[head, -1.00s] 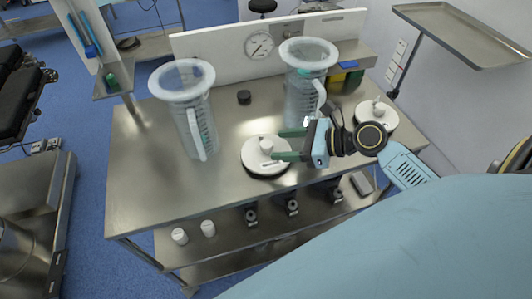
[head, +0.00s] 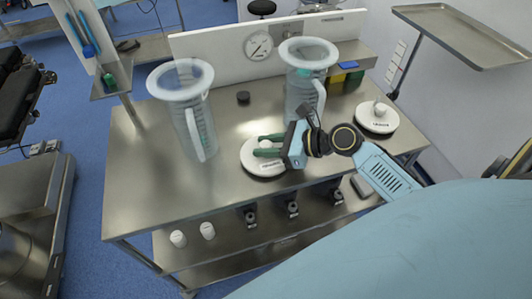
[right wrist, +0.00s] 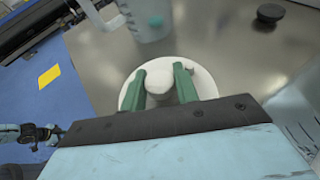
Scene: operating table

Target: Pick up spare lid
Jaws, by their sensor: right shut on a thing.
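A round white lid (head: 256,166) with a central white knob and small dark lettering lies near the front middle of the metal table. My right gripper (head: 268,146) comes in from the right, with its green fingers shut on the lid's knob. In the right wrist view the fingers stand on either side of the knob (right wrist: 159,82), with the white disc (right wrist: 206,84) around and below it. The lid appears to be still at table level. A blue and black arm part, seemingly my left gripper (right wrist: 40,133), shows at the left edge there; its jaws are unclear.
Two tall clear jugs, the left one (head: 194,124) and the right one (head: 303,92), stand behind the lid. A second white lid (head: 376,124) lies at the table's right. A small black puck (head: 243,97) is between the jugs. The table's left front (head: 145,195) is clear.

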